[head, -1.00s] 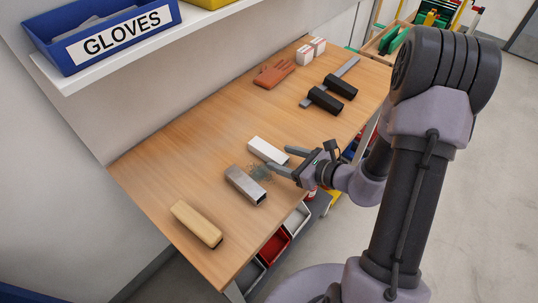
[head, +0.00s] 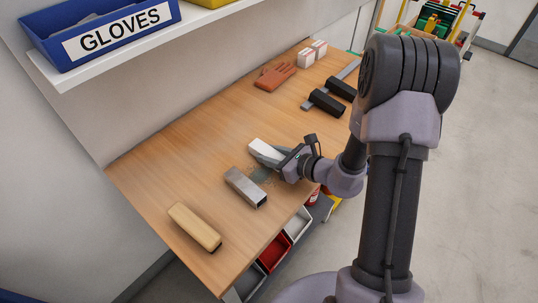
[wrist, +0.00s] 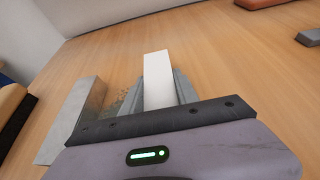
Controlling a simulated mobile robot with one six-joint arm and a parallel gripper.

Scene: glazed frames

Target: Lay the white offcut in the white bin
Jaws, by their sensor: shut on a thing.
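The white offcut (head: 263,148) is a pale rectangular block near the middle of the wooden workbench. My gripper (head: 268,156) is shut on it, reaching in from the right side. In the wrist view the white offcut (wrist: 158,75) sits between the two grey fingers, its far end sticking out past them. I cannot tell whether it touches the bench top. The white bin (head: 299,224) is below the bench's front edge, beside a red bin; only part of it shows.
A grey metal offcut (head: 245,186) lies close beside my gripper, with grey filings near it. A wooden-backed brush (head: 194,226) lies at the near end. The red bin (head: 273,252) hangs under the edge. An orange glove (head: 275,76) and black-handled tools (head: 326,102) lie farther back.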

